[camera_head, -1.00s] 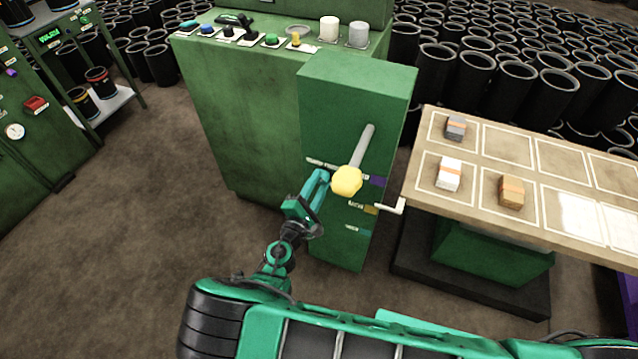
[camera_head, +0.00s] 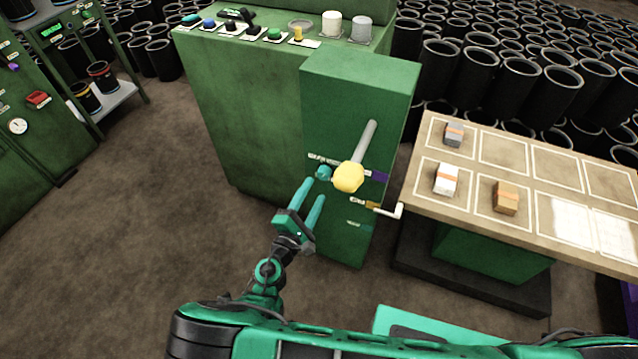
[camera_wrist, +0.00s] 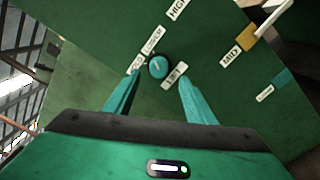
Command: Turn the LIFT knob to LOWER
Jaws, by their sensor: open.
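The LIFT knob (camera_head: 323,174) is a small round teal knob on the front of the green cabinet, left of a big yellow knob. In the wrist view the knob (camera_wrist: 159,66) has a short pale mark on its dark-rimmed face. The LIFT label (camera_wrist: 174,76) lies at its lower right and the LOWER label (camera_wrist: 152,40) above it. I cannot tell for sure which label the mark points to. My gripper (camera_head: 313,190) is open and empty, with its teal fingers just short of the knob. In the wrist view the fingertips (camera_wrist: 160,76) lie on either side of it.
The yellow knob (camera_head: 349,177) on its grey rod sticks out close to the right of my fingers. A table (camera_head: 478,212) with small blocks stands at right. Floor at left is clear.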

